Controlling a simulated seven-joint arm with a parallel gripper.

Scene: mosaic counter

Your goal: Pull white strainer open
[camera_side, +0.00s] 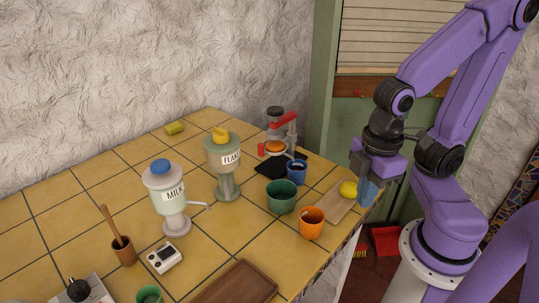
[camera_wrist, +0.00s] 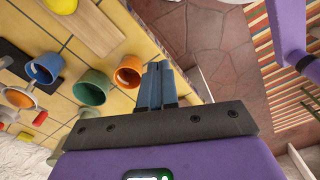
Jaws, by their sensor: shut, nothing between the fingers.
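I see nothing plainly marked as a strainer. A white dispenser (camera_side: 168,193) labelled MILK, with a blue lid, stands upright on the tiled counter at the left of the side view. A pale lever (camera_side: 198,204) sticks out from its right side. I cannot tell whether it is open. My gripper (camera_side: 369,193) is beside the counter's right end, well to the right of the white dispenser. In the wrist view my gripper (camera_wrist: 161,75) has its blue fingers together with nothing between them. I cannot make out the white dispenser in the wrist view.
A green dispenser (camera_side: 223,160) labelled FLA stands behind the white one. A green bowl (camera_side: 281,200), orange cup (camera_side: 312,226), blue cup (camera_side: 296,174) and cutting board (camera_side: 334,206) lie between my gripper and the dispensers. A wooden pestle cup (camera_side: 124,253) stands at the left.

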